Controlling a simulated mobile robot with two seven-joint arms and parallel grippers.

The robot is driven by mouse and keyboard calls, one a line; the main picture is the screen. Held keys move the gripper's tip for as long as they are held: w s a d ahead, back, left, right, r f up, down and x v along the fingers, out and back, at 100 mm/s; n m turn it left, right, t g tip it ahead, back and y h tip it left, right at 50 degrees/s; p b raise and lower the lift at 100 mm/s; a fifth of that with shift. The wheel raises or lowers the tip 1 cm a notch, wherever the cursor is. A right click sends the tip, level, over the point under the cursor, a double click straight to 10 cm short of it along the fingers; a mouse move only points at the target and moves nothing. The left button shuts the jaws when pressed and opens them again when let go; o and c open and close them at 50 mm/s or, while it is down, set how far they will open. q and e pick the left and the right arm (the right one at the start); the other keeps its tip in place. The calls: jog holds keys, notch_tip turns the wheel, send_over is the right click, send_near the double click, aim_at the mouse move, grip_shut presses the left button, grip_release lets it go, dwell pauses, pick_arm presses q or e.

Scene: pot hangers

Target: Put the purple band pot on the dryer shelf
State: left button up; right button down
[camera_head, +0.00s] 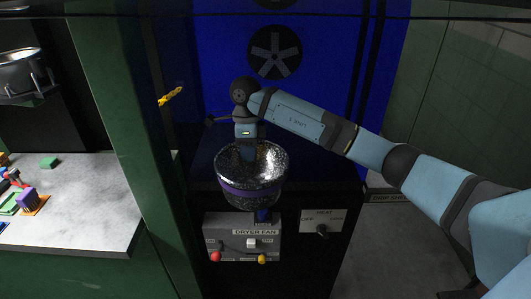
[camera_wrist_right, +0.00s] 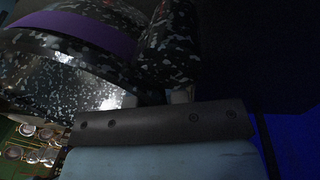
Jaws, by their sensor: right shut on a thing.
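The purple band pot (camera_head: 251,192) is a black-and-white speckled bowl with a purple stripe, upright in the head view. My right gripper (camera_head: 249,146) reaches down from above and is shut on its rim. In the right wrist view the pot's speckled wall (camera_wrist_right: 70,65) fills the upper left, and the gripper (camera_wrist_right: 155,99) is at its edge. The dark dryer shelf (camera_head: 325,168) lies behind and below the pot, which overlaps its front edge. I cannot tell whether they touch. My left gripper is out of view.
A dryer fan control panel (camera_head: 243,243) with knobs sits below the pot. A blue back wall with a fan (camera_head: 274,52) rises behind the shelf. A green post (camera_head: 125,130) stands left, beside a grey counter (camera_head: 90,215) with small coloured pieces. A metal pot (camera_head: 20,70) is upper left.

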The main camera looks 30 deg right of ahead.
jog(key=w+d+r+n+t+h, duration=0.15)
jog(key=d+n, duration=0.45)
jog(key=n, duration=1.2)
jog(key=w+d+r+n+t, duration=0.1)
jog(key=w+d+n, duration=0.35)
jog(key=n, duration=1.25)
jog(key=f, duration=0.3)
jog(key=s+d+f, duration=0.1)
jog(key=f, duration=0.2)
jog(key=d+f, duration=0.1)
jog(key=f, duration=0.2)
jog(key=shift+s+f+p, duration=0.15)
jog(key=shift+f+p, duration=0.1)
jog(key=shift+p, duration=0.15)
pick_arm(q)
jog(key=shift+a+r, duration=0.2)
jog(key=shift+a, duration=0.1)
pick_arm(e)
jog(key=c, duration=1.1)
grip_release()
jog(key=shift+f, duration=0.1)
